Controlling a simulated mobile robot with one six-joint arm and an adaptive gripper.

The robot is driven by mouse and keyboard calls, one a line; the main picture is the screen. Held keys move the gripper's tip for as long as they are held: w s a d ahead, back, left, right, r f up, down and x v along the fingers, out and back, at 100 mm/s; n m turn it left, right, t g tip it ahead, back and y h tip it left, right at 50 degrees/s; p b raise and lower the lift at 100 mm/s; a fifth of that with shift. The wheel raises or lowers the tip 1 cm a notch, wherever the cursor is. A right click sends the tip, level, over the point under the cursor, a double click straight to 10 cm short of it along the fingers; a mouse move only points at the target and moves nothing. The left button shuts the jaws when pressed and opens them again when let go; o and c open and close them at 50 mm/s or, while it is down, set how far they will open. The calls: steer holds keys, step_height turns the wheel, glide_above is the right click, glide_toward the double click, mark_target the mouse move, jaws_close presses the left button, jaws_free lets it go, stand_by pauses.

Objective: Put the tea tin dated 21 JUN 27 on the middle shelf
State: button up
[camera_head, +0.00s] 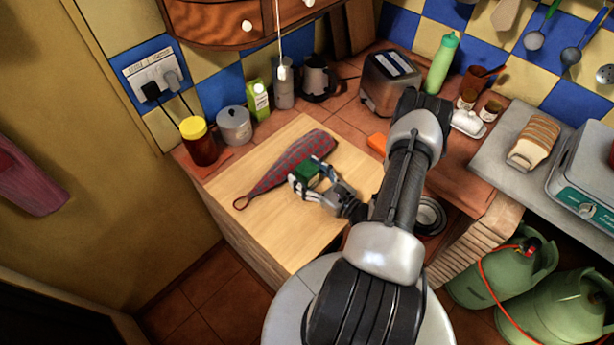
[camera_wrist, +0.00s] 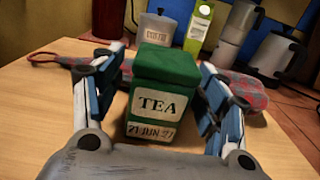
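The green tea tin (camera_wrist: 163,90) stands between the fingers of my gripper (camera_wrist: 158,85), its label facing the wrist camera and reading TEA and 21 JUN 27. My gripper is open around it, with a narrow gap showing on each side. In the camera_head view the tin (camera_head: 307,170) is on or just above the light wooden worktop (camera_head: 285,235), beside a plaid cloth item, with my gripper (camera_head: 308,183) at its near side. Whether the tin touches the cloth is unclear. No middle shelf can be made out.
The plaid cloth item (camera_head: 290,165) lies behind the tin. A yellow-lidded jar (camera_head: 198,142), a grey lidded canister (camera_head: 234,126), a green carton (camera_head: 258,100) and a moka pot (camera_head: 318,78) stand at the back. A toaster (camera_head: 390,82) stands further right. The worktop's front is clear.

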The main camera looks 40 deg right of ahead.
steer(key=c, duration=1.2)
steer(key=shift+r, duration=0.15)
